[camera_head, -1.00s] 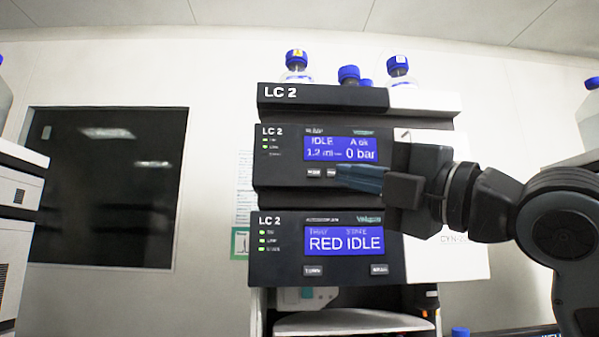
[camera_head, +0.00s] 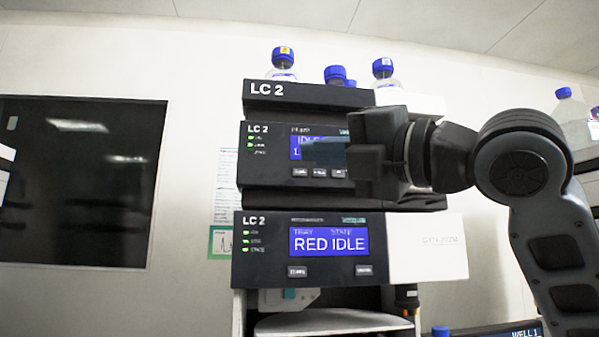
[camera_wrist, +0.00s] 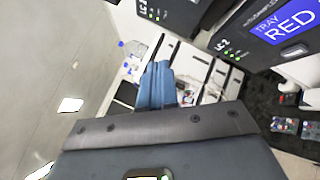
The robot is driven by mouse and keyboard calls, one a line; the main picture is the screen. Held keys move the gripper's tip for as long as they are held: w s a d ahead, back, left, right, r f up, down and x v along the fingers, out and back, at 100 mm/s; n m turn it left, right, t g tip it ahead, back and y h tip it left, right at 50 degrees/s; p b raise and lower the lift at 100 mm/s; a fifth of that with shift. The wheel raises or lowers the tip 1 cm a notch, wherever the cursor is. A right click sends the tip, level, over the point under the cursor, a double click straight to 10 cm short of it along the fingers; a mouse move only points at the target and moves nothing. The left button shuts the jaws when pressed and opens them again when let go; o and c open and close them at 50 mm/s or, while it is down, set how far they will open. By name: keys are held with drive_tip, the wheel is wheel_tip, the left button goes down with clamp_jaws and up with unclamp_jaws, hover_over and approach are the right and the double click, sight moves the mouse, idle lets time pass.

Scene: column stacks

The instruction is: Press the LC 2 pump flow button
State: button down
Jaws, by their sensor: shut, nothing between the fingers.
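The LC 2 pump module (camera_head: 258,166) is the upper black unit with a blue screen, in the middle of the head view. A row of small grey buttons (camera_head: 319,172) sits below its screen; I cannot read their labels. My gripper (camera_head: 306,152) is shut and empty. It points left in front of the pump's screen, a little above the buttons, and hides the screen's lower and right parts. I cannot tell whether it touches the panel. In the wrist view its closed blue-grey fingers (camera_wrist: 157,85) point up the picture, with the LC 2 fronts at upper right.
Below the pump is another LC 2 module (camera_head: 262,262) reading "RED IDLE", with two buttons under its screen. Blue-capped bottles (camera_head: 283,62) stand on top of the stack. A dark window (camera_head: 80,180) is in the wall at left. The space left of the stack is clear.

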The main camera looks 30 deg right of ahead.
sight(309, 169)
drive_tip(key=shift+w+d, duration=0.4)
drive_tip(key=shift+w, duration=0.85)
drive_tip(key=shift+w+d, duration=0.45)
drive_tip(key=shift+w, duration=0.85)
drive_tip(key=shift+w+d, duration=0.4)
drive_tip(key=shift+w, duration=0.85)
drive_tip(key=shift+w, duration=0.15)
drive_tip(key=shift+w+d, duration=0.15)
drive_tip(key=shift+w, duration=0.1)
drive_tip(key=shift+w+d, duration=0.15)
drive_tip(key=shift+w, duration=0.25)
drive_tip(key=shift+s+a+b, duration=0.25)
drive_tip(key=shift+s+b, duration=0.1)
drive_tip(key=shift+s, duration=0.45)
drive_tip(key=s, duration=0.1)
drive_tip(key=s+a, duration=0.1)
drive_tip(key=s, duration=0.2)
drive_tip(key=shift+s+a+b, duration=0.3)
drive_tip(key=shift+s+b, duration=0.1)
